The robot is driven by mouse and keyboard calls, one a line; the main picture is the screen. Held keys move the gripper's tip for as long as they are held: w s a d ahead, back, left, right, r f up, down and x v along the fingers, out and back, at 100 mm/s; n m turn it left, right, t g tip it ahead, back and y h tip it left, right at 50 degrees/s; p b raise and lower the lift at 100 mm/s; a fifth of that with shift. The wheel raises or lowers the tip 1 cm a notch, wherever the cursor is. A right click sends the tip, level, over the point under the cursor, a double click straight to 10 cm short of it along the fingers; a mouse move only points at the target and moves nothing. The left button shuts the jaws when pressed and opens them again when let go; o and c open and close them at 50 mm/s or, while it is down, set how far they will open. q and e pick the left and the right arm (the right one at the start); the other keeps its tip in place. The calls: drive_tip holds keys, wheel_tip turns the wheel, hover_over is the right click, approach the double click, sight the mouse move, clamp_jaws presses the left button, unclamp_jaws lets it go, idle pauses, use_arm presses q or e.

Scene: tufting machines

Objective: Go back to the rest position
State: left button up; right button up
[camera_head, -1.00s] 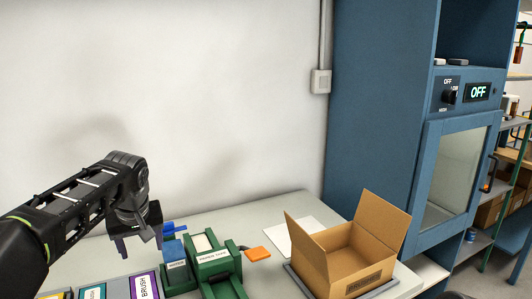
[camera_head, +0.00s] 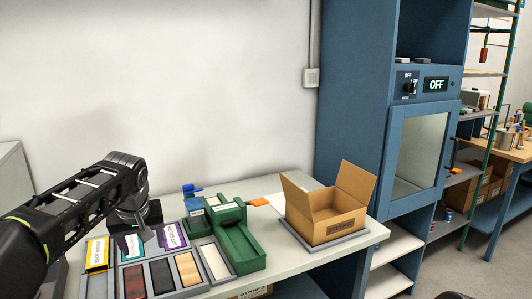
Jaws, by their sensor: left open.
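My left gripper (camera_head: 145,232) is open and empty. It is above the back of the labelled trays at the left of the table, and its arm comes in from the left edge. My right gripper is not in view.
An open cardboard box (camera_head: 328,213) sits on a grey base at the table's right end. Several trays, one with a purple label (camera_head: 172,236), line the table (camera_head: 278,257). A blue cabinet (camera_head: 352,110) with a glass door (camera_head: 418,152) reads OFF.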

use_arm(q)
drive_tip(key=w+d+f+m+t+h, duration=0.2)
drive_tip(key=w+d+f+m+h, duration=0.15)
drive_tip(key=w+d+f, duration=0.45)
drive_tip(key=s+d+f+m+h, duration=0.1)
drive_tip(key=s+d+f, duration=0.25)
drive_tip(key=f, duration=0.35)
drive_tip(key=s+d+f, duration=0.3)
drive_tip(key=d+f, duration=0.1)
drive_tip(key=f, duration=0.3)
drive_tip(key=s+d+f+m+h, duration=0.1)
drive_tip(key=s+d+f, duration=0.2)
drive_tip(key=f, duration=0.4)
drive_tip(key=s+d+f+g, duration=0.1)
drive_tip(key=s+f+g, duration=0.1)
drive_tip(key=s+f, duration=0.4)
drive_tip(key=s+d+f+n+g, duration=0.1)
drive_tip(key=s+f, duration=0.5)
drive_tip(key=s, duration=0.8)
drive_tip(key=s+d+f+n+g, duration=0.1)
drive_tip(key=s+f+g, duration=0.2)
drive_tip(key=s+f, duration=0.4)
drive_tip(key=s, duration=0.3)
drive_tip(key=shift+s+h, duration=0.2)
drive_tip(key=shift+h, duration=0.15)
